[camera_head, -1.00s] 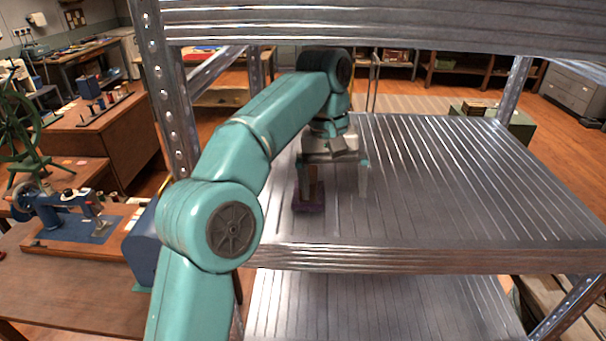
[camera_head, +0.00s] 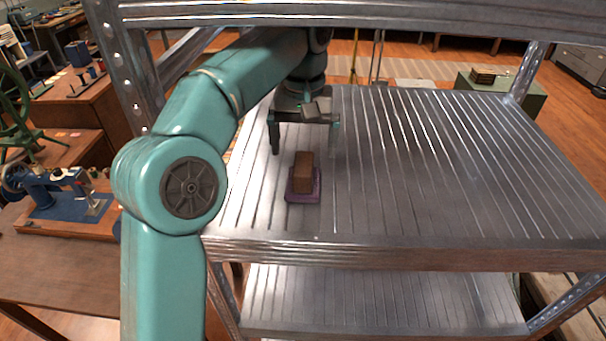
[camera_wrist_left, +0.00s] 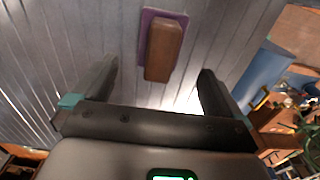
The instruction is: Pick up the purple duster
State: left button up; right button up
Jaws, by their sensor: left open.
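The purple duster (camera_head: 303,197) lies on the metal shelf with its brown block-like handle (camera_head: 303,171) on top and its purple base below. In the left wrist view the duster's brown handle (camera_wrist_left: 164,50) shows ahead of the fingers, with the purple base (camera_wrist_left: 146,27) behind it. My left gripper (camera_head: 304,150) is open and empty, above and behind the duster in the head view. In the left wrist view its spread fingers (camera_wrist_left: 157,85) are apart from the duster. My right gripper is not in view.
The ribbed metal shelf (camera_head: 440,180) is bare to the right of the duster. An upper shelf edge (camera_head: 350,18) runs overhead, and metal posts (camera_head: 125,65) stand at the corners. A lower shelf (camera_head: 370,300) is empty. A sewing machine (camera_head: 60,190) stands on a table at left.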

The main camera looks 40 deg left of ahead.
aim_at(302, 175)
pick_arm(q)
jog(key=shift+s+f, duration=0.2)
jog(key=shift+f, duration=0.4)
jog(key=shift+s+f, duration=0.2)
jog(key=shift+f, duration=0.35)
jog(key=shift+d+f, duration=0.15)
jog(key=shift+f, duration=0.1)
notch_tip(302, 175, down, 5)
jog(key=shift+w, duration=0.1)
jog(key=shift+w+f, duration=0.15)
jog(key=c, duration=1.1)
